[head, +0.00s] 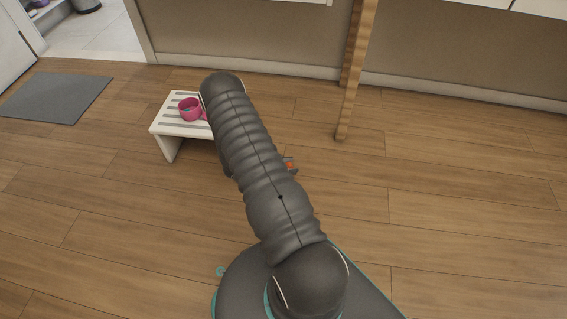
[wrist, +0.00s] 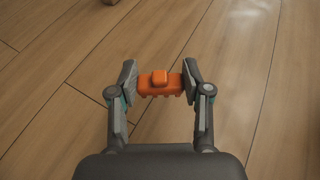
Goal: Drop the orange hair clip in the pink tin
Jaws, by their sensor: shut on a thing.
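The orange hair clip (wrist: 160,85) is between the two fingertips of my gripper (wrist: 159,84) in the wrist view, and my gripper is shut on it. In the head view a small orange part of the clip (head: 291,166) shows at the right side of my arm, which hides most of the gripper. The pink tin (head: 190,108) stands on a low white slatted stool (head: 165,127), left of my arm.
My arm covers the right part of the stool. A wooden post (head: 356,75) stands on the floor to the right, by the wall. A grey mat (head: 56,97) lies at the far left near a doorway. The wooden floor (head: 440,210) is clear on the right.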

